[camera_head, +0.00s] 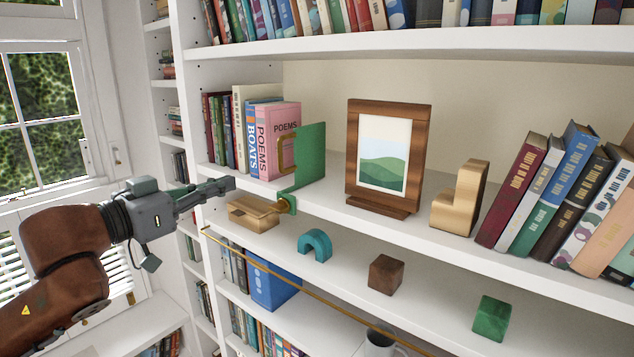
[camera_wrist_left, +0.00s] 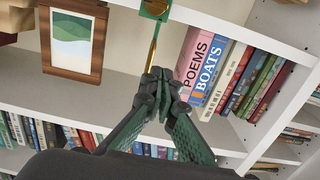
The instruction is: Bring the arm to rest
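My left gripper (camera_head: 228,184) reaches in from the left, in front of the bookshelf. In the left wrist view its two dark green fingers (camera_wrist_left: 158,78) meet at the tips, and I see nothing held between them. In the head view the fingertips are to the left of a green bookend (camera_head: 311,160) with brass parts and look apart from it. The bookend also shows at the top of the left wrist view (camera_wrist_left: 155,9). My right gripper is in neither view.
A pink poems book (camera_head: 280,140) stands beside the bookend. A framed picture (camera_head: 384,155) and a wooden block (camera_head: 461,200) stand farther right. Below are a tan wooden piece (camera_head: 253,214), teal arch (camera_head: 315,243), brown cube (camera_head: 386,273), green cube (camera_head: 491,317) and brass rail (camera_head: 300,285).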

